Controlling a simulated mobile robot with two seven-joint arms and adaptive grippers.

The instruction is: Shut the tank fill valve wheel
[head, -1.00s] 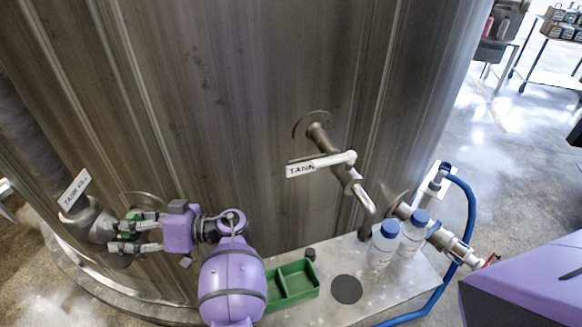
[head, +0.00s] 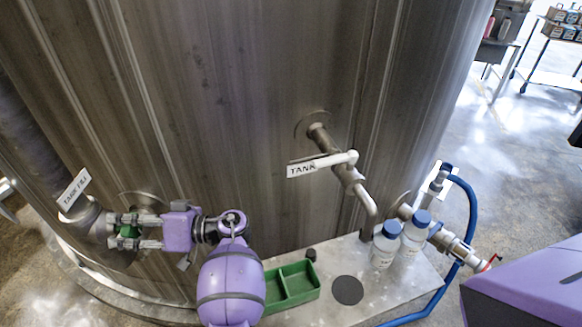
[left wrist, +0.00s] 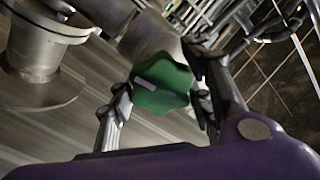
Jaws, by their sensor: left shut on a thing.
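The green tank fill valve wheel (head: 128,231) sits on the pipe fitting below the "TANK FILL" tag (head: 74,188), at the left of the head view. My left gripper (head: 122,231) is shut on the wheel, with one finger on each side of it. In the left wrist view the green wheel (left wrist: 163,84) shows between the two fingers, with a pale mark on it. The grey valve body is behind it. The fingers hide part of the wheel in the head view. My right gripper is not in view; only a purple part of mine shows at right.
A sampling tap with a white handle (head: 330,161) juts from the tank. A green tray (head: 291,284), two bottles with blue caps (head: 384,246) and a blue hose (head: 470,215) are on or beside the steel ledge (head: 322,312). A red-handled valve (head: 490,262) is at right.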

